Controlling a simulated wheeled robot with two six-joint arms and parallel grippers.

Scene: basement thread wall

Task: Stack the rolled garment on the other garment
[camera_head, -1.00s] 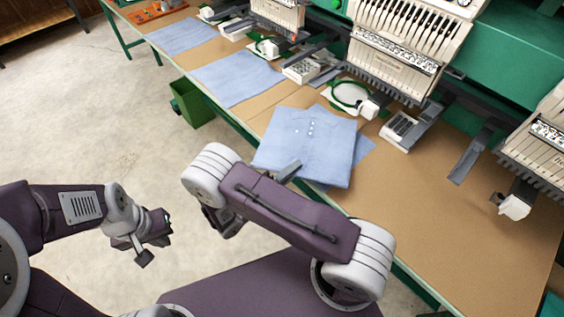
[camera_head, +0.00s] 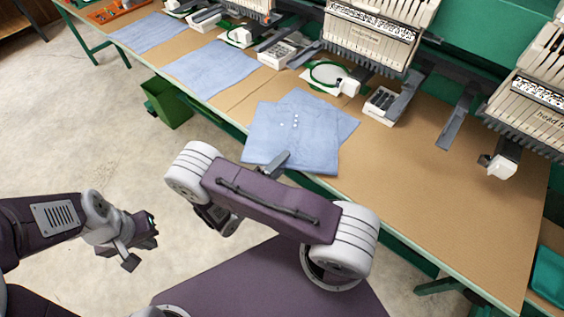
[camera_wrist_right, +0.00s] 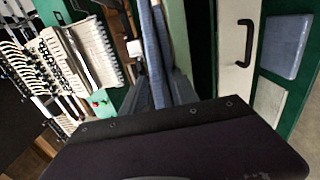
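A light-blue buttoned garment (camera_head: 272,128) lies as a flat folded square at the table's front edge. Another light-blue garment (camera_head: 338,117) shows under it, turned at an angle, beyond its back and right side. I see no clearly rolled garment. My right gripper (camera_head: 280,162) is at the front edge of the upper garment and appears shut on it; one finger shows on top, the other is hidden. The right wrist view shows the blue cloth (camera_wrist_right: 158,60) edge-on at the fingers. My left gripper (camera_head: 138,247) is empty, away from the table; its opening is unclear.
The brown table (camera_head: 420,190) is clear to the right of the garments. Embroidery machines (camera_head: 370,40) line its back, with a hoop (camera_head: 328,75) close behind the garments. More blue cloths (camera_head: 210,68) lie to the left. A green bin (camera_head: 168,102) stands on the floor.

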